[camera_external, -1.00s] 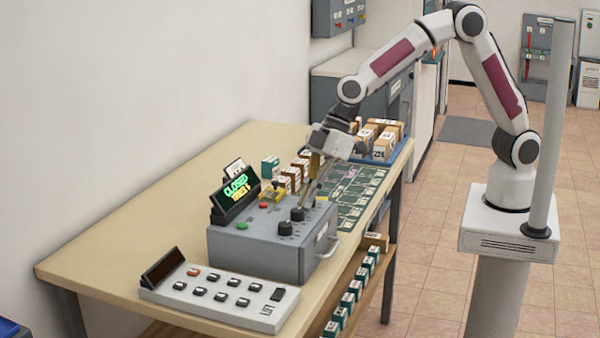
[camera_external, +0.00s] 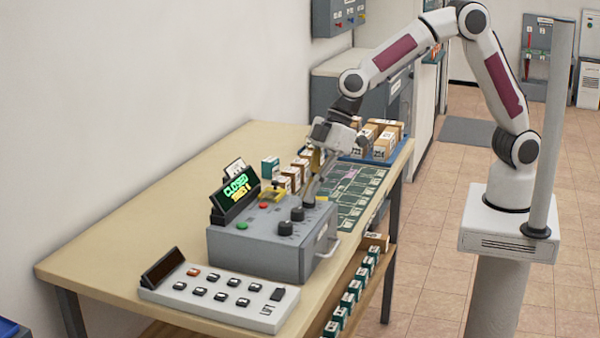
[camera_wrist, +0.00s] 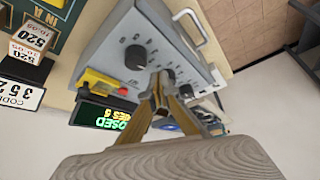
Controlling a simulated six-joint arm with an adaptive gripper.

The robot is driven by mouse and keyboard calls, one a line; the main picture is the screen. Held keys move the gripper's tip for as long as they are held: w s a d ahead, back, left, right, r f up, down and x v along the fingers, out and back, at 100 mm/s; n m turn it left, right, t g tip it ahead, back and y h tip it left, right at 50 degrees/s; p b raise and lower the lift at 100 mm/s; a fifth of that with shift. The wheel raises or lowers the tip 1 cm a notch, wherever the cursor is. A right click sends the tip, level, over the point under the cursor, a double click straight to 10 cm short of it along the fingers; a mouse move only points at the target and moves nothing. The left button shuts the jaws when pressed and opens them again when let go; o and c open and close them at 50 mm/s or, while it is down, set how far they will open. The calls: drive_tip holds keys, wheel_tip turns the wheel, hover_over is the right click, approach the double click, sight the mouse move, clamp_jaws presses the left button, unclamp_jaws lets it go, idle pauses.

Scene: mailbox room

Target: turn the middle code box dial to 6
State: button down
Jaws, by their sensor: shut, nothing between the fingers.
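The grey code box (camera_external: 262,250) stands on the table with three black dials in a row on its top. The middle dial (camera_external: 297,214) lies between the near dial (camera_external: 285,228) and the far dial (camera_external: 309,201). My gripper (camera_external: 309,194) is shut and empty, pointing down at the dial row from the far side. In the wrist view its fingertips (camera_wrist: 160,82) partly cover the dials beyond the clear dial (camera_wrist: 135,57). I cannot tell whether they touch one. The dial settings are too small to read. The display (camera_external: 237,192) reads CLOSED, with a tries line below.
A green button (camera_external: 242,226), a red button (camera_external: 264,206) and a yellow-based switch (camera_external: 272,195) share the box top. A handle (camera_external: 329,246) is on its side. A keypad (camera_external: 218,296) stands in front. Parcels (camera_external: 290,172) stand behind. The table's left side is clear.

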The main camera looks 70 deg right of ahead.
drive_tip(key=shift+r, duration=2.3)
drive_tip(key=shift+s+d+f+m, duration=0.25)
drive_tip(key=shift+s+f+m, duration=0.05)
drive_tip(key=shift+m, duration=0.2)
drive_tip(key=shift+s+d+f+m+g+h, duration=0.4)
drive_tip(key=shift+s+d+f+g, duration=0.1)
drive_tip(key=shift+s+d+f, duration=0.5)
drive_tip(key=s+d+r+m+t+h, duration=0.1)
drive_tip(key=s+d+r+m, duration=0.2)
drive_tip(key=s+d, duration=0.4)
drive_tip(key=s+d+r+m+t+h, duration=0.1)
drive_tip(key=s+d+r+m, duration=0.2)
drive_tip(key=s+d, duration=0.5)
drive_tip(key=s+d+r+m+t+h, duration=0.1)
drive_tip(key=s+d+m, duration=0.3)
drive_tip(key=d, duration=1.7)
drive_tip(key=s+r+h, duration=0.1)
drive_tip(key=s, duration=0.2)
drive_tip(key=shift+s+r+t, duration=0.25)
drive_tip(key=shift+r+t, duration=0.05)
drive_tip(key=shift+r, duration=0.1)
